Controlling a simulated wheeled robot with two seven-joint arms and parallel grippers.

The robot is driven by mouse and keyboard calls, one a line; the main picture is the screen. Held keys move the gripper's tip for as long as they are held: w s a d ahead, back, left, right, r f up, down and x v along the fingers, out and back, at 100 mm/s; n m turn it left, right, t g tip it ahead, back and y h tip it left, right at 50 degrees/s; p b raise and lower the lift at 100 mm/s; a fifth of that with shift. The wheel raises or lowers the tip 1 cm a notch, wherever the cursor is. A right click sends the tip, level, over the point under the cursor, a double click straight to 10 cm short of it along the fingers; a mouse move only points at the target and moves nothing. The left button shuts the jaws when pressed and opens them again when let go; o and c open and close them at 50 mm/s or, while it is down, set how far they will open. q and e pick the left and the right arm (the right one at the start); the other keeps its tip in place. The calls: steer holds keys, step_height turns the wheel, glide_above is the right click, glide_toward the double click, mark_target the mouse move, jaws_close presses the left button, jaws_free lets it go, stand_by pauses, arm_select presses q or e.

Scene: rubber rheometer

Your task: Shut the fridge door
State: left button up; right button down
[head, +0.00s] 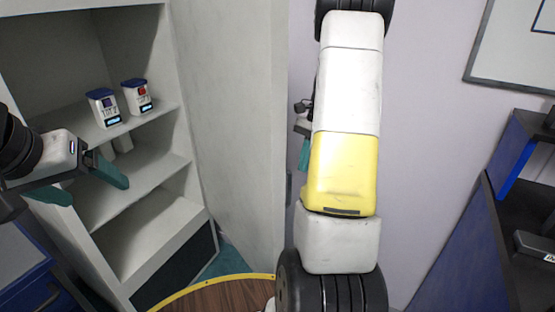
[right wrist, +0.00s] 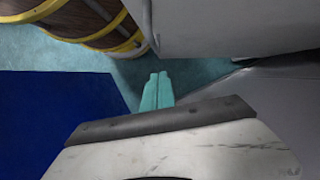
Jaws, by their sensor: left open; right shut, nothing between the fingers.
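The fridge (head: 150,225) stands open at the left of the head view, its shelves showing. Its pale grey door (head: 235,110) stands swung out, with a small dark handle (head: 289,188) at its right edge. My left gripper (head: 97,190) is open and empty in front of the shelves, its teal fingers apart. My right gripper (head: 304,155) is just right of the door's free edge, partly hidden behind my right arm. In the right wrist view its teal fingers (right wrist: 157,92) are together with nothing between them. I cannot tell whether it touches the door.
Two white tubs with blue lids (head: 103,108) (head: 137,96) stand on a fridge shelf. A blue and black bench (head: 455,245) is at the right. A whiteboard (head: 515,50) hangs on the pale wall. A blue cabinet (head: 25,270) is at lower left.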

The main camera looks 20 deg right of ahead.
mark_target(290, 186)
steer(key=shift+s+a, duration=0.3)
steer(key=shift+a, duration=0.3)
steer(key=shift+s+a, duration=0.3)
steer(key=shift+a, duration=0.35)
steer(key=shift+s+a, duration=0.3)
steer(key=shift+a, duration=0.3)
steer(key=shift+a, duration=0.15)
